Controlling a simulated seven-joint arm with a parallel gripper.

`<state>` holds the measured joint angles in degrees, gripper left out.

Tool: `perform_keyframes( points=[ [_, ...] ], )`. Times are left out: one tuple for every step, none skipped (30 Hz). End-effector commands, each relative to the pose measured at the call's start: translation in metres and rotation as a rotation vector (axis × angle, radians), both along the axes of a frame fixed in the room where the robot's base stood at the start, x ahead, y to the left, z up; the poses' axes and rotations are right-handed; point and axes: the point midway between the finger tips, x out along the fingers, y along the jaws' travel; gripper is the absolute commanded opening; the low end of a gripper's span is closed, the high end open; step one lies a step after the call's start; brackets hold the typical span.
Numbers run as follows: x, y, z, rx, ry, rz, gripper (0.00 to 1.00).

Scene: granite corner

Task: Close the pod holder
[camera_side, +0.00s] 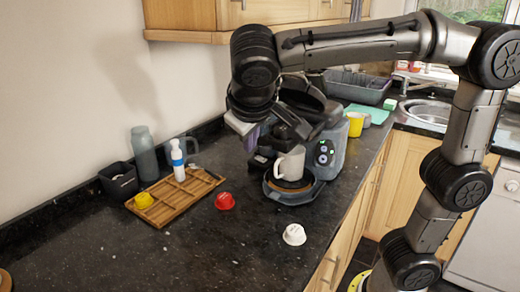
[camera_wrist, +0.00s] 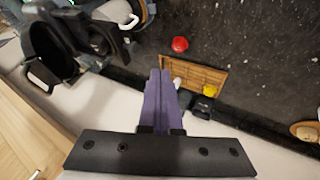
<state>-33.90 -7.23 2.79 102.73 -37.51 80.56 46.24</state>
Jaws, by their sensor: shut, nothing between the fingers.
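The coffee machine (camera_side: 333,150) stands on the dark counter, with a white mug (camera_side: 291,163) on its round drip tray. Its dark upper part, with the pod holder (camera_side: 288,124), is partly hidden behind my arm in the side view. In the wrist view, the machine's dark round head (camera_wrist: 48,52) and a pale loop handle (camera_wrist: 130,14) show at the upper left. My gripper (camera_side: 252,142) is to the left of the machine's head, with its purple fingers (camera_wrist: 160,76) together and empty. I cannot tell how far the pod holder is open.
A wooden tray (camera_side: 165,212) holds a yellow pod (camera_side: 143,200) and a blue-white bottle (camera_side: 178,162). A red pod (camera_side: 225,201) and a white pod (camera_side: 294,235) lie on the counter. A grey bottle (camera_side: 144,153) and black box (camera_side: 119,180) stand by the wall.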

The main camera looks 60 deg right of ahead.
Motion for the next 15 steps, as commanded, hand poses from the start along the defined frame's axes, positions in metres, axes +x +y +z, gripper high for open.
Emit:
perform_keyframes(
  points=[
    [0.003, -0.006, -0.008, -0.002, 0.004, -0.005, 0.00],
    [0.005, -0.009, -0.013, -0.002, 0.004, -0.005, 0.00],
    [0.008, -0.012, -0.019, -0.002, 0.004, -0.005, 0.00],
    [0.010, -0.016, -0.024, -0.002, 0.005, -0.005, 0.00],
    [0.012, -0.019, -0.029, -0.002, 0.004, -0.006, 0.00],
    [0.015, -0.022, -0.035, -0.001, 0.004, -0.005, 0.00],
    [0.018, -0.025, -0.040, -0.001, 0.004, -0.005, 0.00],
    [0.020, -0.028, -0.045, -0.001, 0.004, -0.005, 0.00],
    [0.022, -0.032, -0.051, -0.001, 0.005, -0.006, 0.00],
    [0.025, -0.034, -0.056, -0.001, 0.003, -0.005, 0.00],
    [0.027, -0.037, -0.060, -0.001, 0.003, -0.005, 0.00],
    [0.029, -0.040, -0.066, -0.001, 0.004, -0.005, 0.00],
    [0.030, -0.045, -0.064, 0.002, 0.000, -0.006, 0.00],
    [0.029, -0.051, -0.063, 0.003, -0.002, -0.008, 0.00],
    [0.029, -0.056, -0.063, 0.002, -0.002, -0.007, 0.00]
  ],
)
